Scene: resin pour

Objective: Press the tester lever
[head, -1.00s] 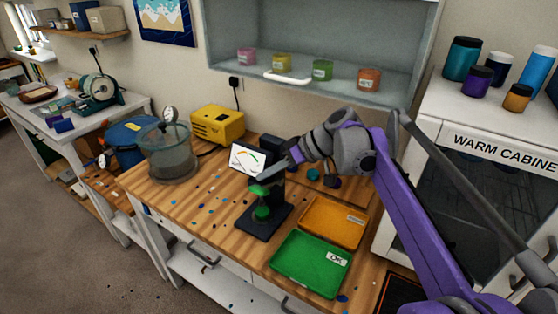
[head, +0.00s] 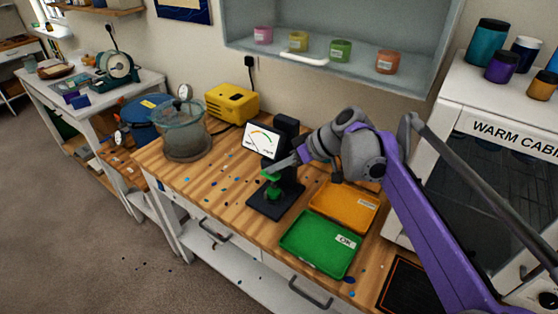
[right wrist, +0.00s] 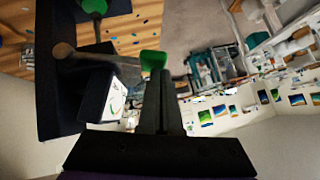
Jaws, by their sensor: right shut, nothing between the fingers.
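The tester (head: 284,150) stands on the wooden bench, with a black base (head: 270,208), a dark column and a white gauge screen (head: 262,141). Its lever ends in a green pad (head: 270,176), which also shows in the right wrist view (right wrist: 153,60). A second green piece (head: 273,194) sits lower, on the base. My right gripper (head: 276,167) is shut and empty, with its fingertips at the top of the green pad. In the right wrist view the shut fingers (right wrist: 164,78) overlap the pad's edge; I cannot tell whether they touch. My left gripper is not in view.
A green tray (head: 300,263) marked OK and an orange tray (head: 330,217) lie right of the tester. A glass chamber (head: 186,138) and a yellow box (head: 232,103) stand to its left. The warm cabinet (head: 490,185) is at the right. Small coloured chips are scattered over the bench.

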